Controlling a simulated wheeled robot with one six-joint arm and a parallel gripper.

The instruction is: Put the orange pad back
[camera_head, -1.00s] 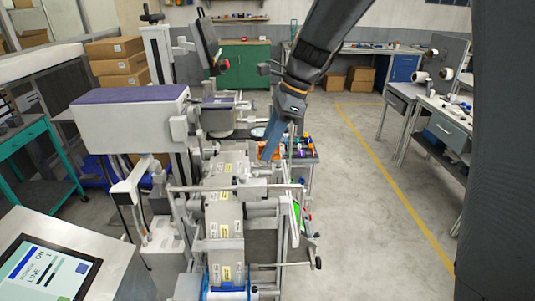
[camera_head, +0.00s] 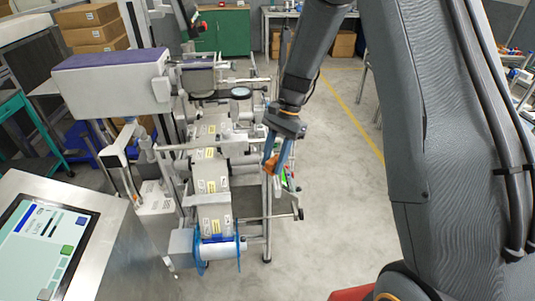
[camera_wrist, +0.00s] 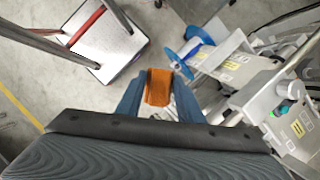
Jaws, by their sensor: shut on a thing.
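The orange pad (camera_wrist: 158,87) is between the two blue-grey fingers of my gripper (camera_wrist: 155,98) in the wrist view. My gripper is shut on it and holds it above the floor, beside the label machine. In the head view the pad (camera_head: 270,164) shows small and partly hidden between the fingertips of my gripper (camera_head: 274,158). The place the pad came from cannot be made out in these frames.
The label machine (camera_head: 211,185) with its web of labels runs along the left, close to my gripper. A reel with blue flanges (camera_head: 219,250) sits at its near end. A touchscreen cabinet (camera_head: 107,235) stands at the lower left. Open floor (camera_head: 335,170) lies to the right.

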